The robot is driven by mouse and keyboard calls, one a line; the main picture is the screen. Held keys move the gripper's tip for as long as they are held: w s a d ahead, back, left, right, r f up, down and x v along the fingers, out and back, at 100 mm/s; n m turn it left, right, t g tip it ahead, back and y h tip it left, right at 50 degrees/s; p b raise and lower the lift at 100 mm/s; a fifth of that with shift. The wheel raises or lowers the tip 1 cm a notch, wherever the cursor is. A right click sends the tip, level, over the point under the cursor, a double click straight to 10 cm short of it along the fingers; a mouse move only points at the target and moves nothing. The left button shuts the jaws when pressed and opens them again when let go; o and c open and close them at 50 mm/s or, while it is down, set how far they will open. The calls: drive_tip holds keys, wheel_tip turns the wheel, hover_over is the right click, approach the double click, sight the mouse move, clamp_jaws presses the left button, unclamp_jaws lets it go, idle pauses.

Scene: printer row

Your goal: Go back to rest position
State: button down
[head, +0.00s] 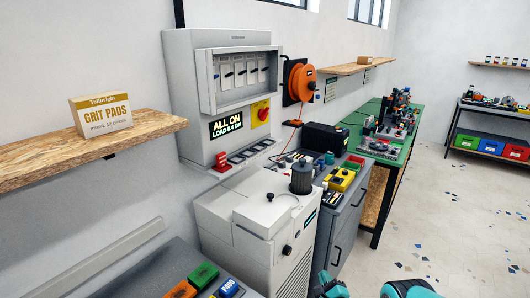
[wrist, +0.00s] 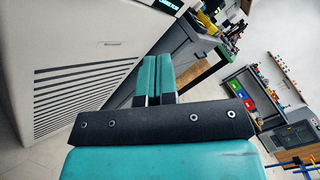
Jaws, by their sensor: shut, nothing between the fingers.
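My gripper (wrist: 156,62) shows in the wrist view, its two teal fingers side by side and closed with nothing between them. It points out over the floor, beside a white vented cabinet (wrist: 75,95) on the left of that view. The fingers appear apart from the cabinet. In the head view, only teal parts of my arm show at the bottom edge, to the right of the white cabinet (head: 255,230).
A wooden shelf (head: 60,158) with a grit pads box (head: 103,115) juts from the left wall. A grey electrical panel (head: 225,90) hangs above the cabinet. A green bench (head: 392,150) stands beyond. Open speckled floor (head: 450,220) lies to the right.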

drive_tip(key=w+a+r+n+g+y+b, duration=0.4)
drive_tip(key=w+a+r+n+g, duration=0.1)
drive_tip(key=w+a+r+n, duration=0.45)
drive_tip(key=s+a+r+n+g+b, duration=0.1)
drive_tip(key=s+r+n+g+b, duration=0.15)
drive_tip(key=r, duration=0.35)
drive_tip(key=s+a+r+n+g+y+b, duration=0.1)
drive_tip(key=s+r+n, duration=0.2)
drive_tip(key=r, duration=0.2)
drive_tip(key=s+a+r+n+g+b, duration=0.2)
drive_tip(key=r+n, duration=0.1)
drive_tip(key=r, duration=0.3)
drive_tip(key=s+d+r+n+g+h+b, duration=0.15)
drive_tip(key=s+r+n, duration=0.25)
drive_tip(key=s, duration=0.5)
drive_tip(key=s+r+n+g+y+b, duration=0.1)
drive_tip(key=s+r+n+g+b, duration=0.2)
drive_tip(key=s, duration=0.6)
drive_tip(key=s+d+n+g+h+b, duration=0.1)
drive_tip(key=s+d+n, duration=0.2)
drive_tip(key=s, duration=0.8)
drive_tip(key=s+d+f+n+g+h+b, duration=0.1)
drive_tip(key=s+d+n+g+h, duration=0.1)
drive_tip(key=s, duration=0.9)
drive_tip(key=shift+d+n+g+b, duration=0.35)
drive_tip(key=shift+d+n, duration=0.25)
drive_tip(key=shift+d, duration=0.2)
